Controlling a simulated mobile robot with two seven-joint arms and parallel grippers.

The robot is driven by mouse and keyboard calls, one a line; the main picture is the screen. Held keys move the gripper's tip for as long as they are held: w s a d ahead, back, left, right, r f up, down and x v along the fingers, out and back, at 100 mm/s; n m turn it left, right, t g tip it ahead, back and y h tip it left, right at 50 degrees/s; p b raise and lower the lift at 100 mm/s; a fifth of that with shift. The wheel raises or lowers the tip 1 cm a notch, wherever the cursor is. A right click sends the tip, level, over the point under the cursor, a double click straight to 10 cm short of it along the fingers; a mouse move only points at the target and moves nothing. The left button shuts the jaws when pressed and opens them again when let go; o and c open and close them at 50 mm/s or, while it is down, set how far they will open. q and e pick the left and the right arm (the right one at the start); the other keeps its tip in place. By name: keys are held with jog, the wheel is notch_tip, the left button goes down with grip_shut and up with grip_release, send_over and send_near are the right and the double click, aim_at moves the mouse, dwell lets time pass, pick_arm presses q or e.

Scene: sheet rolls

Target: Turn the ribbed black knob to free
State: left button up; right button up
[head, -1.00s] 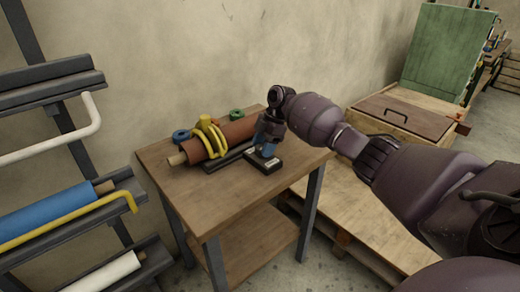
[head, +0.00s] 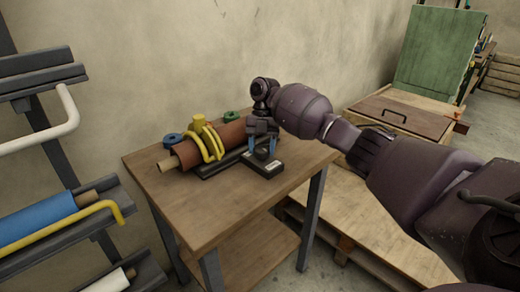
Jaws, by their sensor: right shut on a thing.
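The ribbed black knob (head: 262,154) sits on a small black box (head: 268,170) with a pale label, at the right end of the roll holder on the wooden table. Only a little of the knob shows between the fingers, and its marked position is too small to read. My right gripper (head: 262,146) points down from above, its blue-tipped fingers on either side of the knob, shut on it. My left gripper is not in view.
A brown roll (head: 200,147) with yellow clamp arms (head: 211,140) lies on the table (head: 200,208) beside the box. Blue (head: 172,139) and green (head: 231,116) rings sit behind it. A rack with a blue roll (head: 35,220) stands left. The table's front is clear.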

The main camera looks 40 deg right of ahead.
jog(key=shift+f+n, duration=0.15)
jog(key=shift+n, duration=0.45)
jog(key=shift+h, duration=0.3)
jog(key=o, duration=0.9)
jog(key=p+v, duration=0.1)
jog(key=v, duration=1)
jog(key=shift+w, duration=0.1)
